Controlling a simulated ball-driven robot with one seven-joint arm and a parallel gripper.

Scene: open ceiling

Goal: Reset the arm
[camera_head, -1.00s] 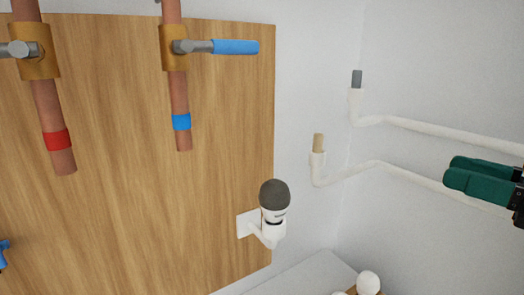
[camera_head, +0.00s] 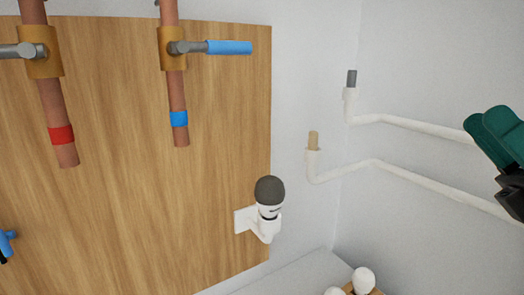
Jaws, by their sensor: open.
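My gripper (camera_head: 492,128) is at the right edge, with green fingers pointing up and left and a black body partly cut off by the frame. It shows nothing between its fingers, and the gap between them is hard to make out from this side. It appears in front of the right wall and the white pipes, apart from the wooden panel.
A wooden panel (camera_head: 200,215) carries two copper pipes with valves; one has a blue handle (camera_head: 229,47). A dark-topped white device (camera_head: 269,205) sits on a bracket. White pipes (camera_head: 420,131) run along the right wall. White round objects (camera_head: 363,280) stand below.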

